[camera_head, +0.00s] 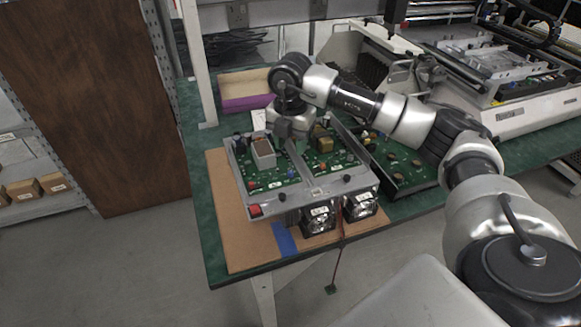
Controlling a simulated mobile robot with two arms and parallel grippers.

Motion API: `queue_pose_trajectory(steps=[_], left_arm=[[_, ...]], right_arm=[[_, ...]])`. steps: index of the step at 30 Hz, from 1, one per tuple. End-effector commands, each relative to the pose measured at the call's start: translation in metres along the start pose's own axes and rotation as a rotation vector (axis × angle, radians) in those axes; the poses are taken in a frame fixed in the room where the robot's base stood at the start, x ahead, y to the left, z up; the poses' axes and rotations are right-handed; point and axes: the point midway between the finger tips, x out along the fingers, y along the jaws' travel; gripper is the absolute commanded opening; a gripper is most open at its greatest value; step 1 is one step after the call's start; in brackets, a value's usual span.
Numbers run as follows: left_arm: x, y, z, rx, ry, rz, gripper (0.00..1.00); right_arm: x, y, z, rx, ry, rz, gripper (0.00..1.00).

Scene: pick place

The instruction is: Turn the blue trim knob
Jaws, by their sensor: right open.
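An open metal chassis (348,187) with green circuit boards lies on a brown mat on the table. A small blue part, which may be the blue trim knob (291,173), shows on its left board. Another tiny bluish spot lies farther left on that board, and I cannot tell which is the knob. My right gripper (299,146) points down over the back of the chassis, behind the small blue part and apart from it. It is open and looks empty; its fingertips are small and partly hidden. My left gripper is not in view.
A grey box-shaped component (263,152) stands on the left board beside my gripper. A second green board (401,165) lies to the right. A purple-edged tray (247,101) sits behind. The brown mat (226,205) is bare at the left.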

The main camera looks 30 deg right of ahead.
Motion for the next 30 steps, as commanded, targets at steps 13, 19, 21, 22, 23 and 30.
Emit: queue_pose_trajectory(steps=[13,19,21,22,23,30], left_arm=[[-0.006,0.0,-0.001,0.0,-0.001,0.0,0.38],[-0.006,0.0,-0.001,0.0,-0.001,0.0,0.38],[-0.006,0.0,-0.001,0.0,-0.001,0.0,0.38],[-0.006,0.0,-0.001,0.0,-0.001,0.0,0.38],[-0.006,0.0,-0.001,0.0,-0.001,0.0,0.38],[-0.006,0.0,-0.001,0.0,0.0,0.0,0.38]], right_arm=[[0.074,0.0,-0.001,-0.002,0.003,0.0,0.42],[0.082,0.0,-0.001,-0.003,0.002,0.002,0.42],[0.083,0.0,-0.001,-0.003,0.002,0.002,0.42],[0.083,0.001,-0.001,-0.003,0.002,0.002,0.42],[0.083,0.001,-0.001,-0.003,0.002,0.002,0.42],[0.082,0.001,-0.001,-0.003,0.003,0.002,0.16]])
